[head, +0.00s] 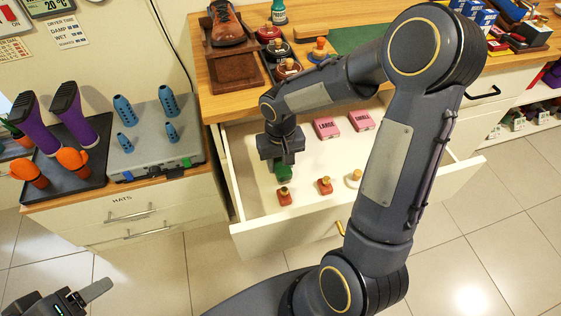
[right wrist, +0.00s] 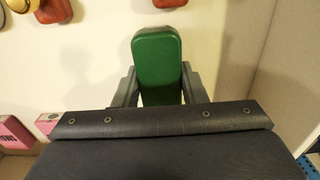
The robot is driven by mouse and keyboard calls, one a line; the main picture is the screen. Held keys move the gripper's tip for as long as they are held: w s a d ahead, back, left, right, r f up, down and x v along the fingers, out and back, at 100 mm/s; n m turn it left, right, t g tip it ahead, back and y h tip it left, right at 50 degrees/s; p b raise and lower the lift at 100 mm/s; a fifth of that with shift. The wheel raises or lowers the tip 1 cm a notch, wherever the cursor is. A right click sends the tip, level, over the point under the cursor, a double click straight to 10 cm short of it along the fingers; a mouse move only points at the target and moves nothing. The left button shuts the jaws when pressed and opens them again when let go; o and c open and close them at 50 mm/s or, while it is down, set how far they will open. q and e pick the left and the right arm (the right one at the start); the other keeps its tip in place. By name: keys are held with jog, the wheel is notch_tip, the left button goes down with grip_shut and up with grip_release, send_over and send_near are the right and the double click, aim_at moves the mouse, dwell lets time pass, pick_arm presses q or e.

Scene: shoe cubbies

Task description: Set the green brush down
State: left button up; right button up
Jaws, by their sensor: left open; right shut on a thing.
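The green brush (head: 283,172) is in the open drawer (head: 290,229), in its left part. My right gripper (head: 283,158) reaches down into the drawer and is shut on the brush. In the right wrist view the green brush (right wrist: 158,62) sits between the two fingers (right wrist: 158,90), over the pale drawer floor. I cannot tell whether the brush touches the floor. My left gripper (head: 88,299) is open and empty at the lower left of the head view, above the tiled floor.
Small red brushes with wooden knobs (head: 325,185) stand along the drawer's front. Pink boxes marked LARGE (head: 327,128) and SMALL (head: 362,121) lie further back. The drawer's left wall is close to the gripper. Shoe polish tins (head: 277,50) stand on the counter above.

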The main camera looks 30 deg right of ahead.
jog(key=shift+f, duration=0.1)
jog(key=o, duration=1)
